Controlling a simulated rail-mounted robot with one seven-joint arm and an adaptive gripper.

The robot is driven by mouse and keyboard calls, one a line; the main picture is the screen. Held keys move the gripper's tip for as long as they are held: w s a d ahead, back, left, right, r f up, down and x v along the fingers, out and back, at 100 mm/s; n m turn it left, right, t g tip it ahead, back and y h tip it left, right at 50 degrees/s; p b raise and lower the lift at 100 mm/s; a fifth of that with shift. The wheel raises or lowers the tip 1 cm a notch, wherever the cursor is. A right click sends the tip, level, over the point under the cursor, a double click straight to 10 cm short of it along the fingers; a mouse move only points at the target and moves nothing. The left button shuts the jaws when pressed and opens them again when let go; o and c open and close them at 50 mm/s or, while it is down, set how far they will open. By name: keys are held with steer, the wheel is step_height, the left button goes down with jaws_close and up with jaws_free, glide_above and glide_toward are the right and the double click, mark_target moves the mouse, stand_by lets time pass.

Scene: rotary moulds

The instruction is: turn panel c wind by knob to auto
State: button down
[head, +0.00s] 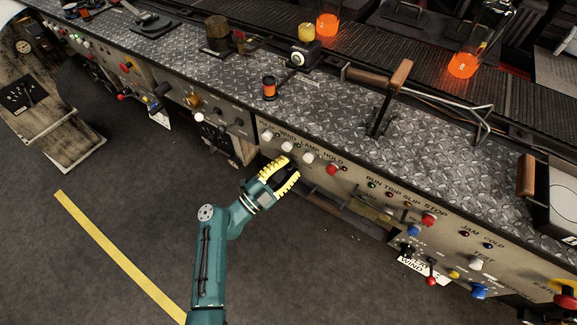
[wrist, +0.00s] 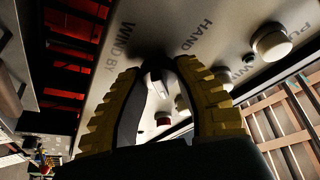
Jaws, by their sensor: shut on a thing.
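My gripper (head: 287,172) is at the front face of the control panel (head: 345,187), just below a row of pale knobs. The lettering "WIND BY" (wrist: 106,42) and "HAND" (wrist: 195,36) is on the panel beside this knob. The fingers hide much of the knob, so I cannot tell its setting. In the head view the knob is hidden by my gripper.
Pale knobs (head: 308,157) and a red knob (head: 331,169) stick out close to my gripper. A large pale button (wrist: 271,43) shows in the wrist view. The diamond-plate bench top (head: 340,110) overhangs above. The grey floor (head: 110,240) in front is clear.

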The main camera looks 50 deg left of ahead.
steer(key=c, duration=0.7)
jaws_free()
steer(key=shift+w, duration=0.1)
steer(key=v, duration=1.2)
